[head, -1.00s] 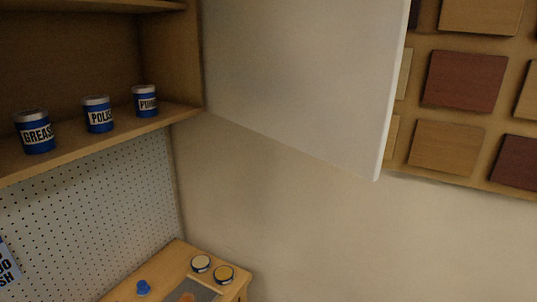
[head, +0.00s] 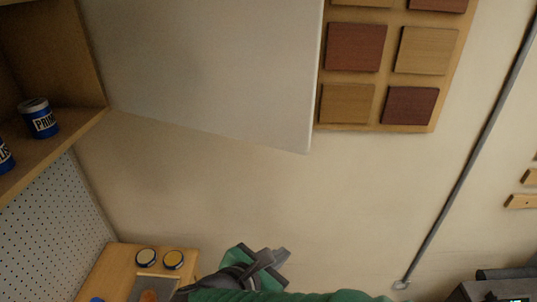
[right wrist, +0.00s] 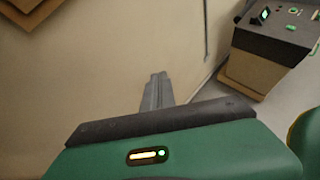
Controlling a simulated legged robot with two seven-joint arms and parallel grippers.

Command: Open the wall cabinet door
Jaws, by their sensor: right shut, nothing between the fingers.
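The wall cabinet (head: 38,75) is at the upper left of the head view, with its inside and a shelf showing. Its pale door (head: 205,65) stands swung open, out from the cabinet's right side. My right gripper (head: 281,256) is low in the head view, well below the door and apart from it. Its fingers are together and empty. They also show in the right wrist view (right wrist: 157,88), in front of bare wall. No handle shows on the visible door face. My left gripper is not in view.
A blue tin (head: 40,118) stands on the cabinet shelf, with another cut off at the left edge. Below are a pegboard (head: 50,225) and a wooden bench (head: 118,262) with two round tins. A board of wood samples (head: 385,118) hangs right of the door. A dark machine (right wrist: 275,35) stands at right.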

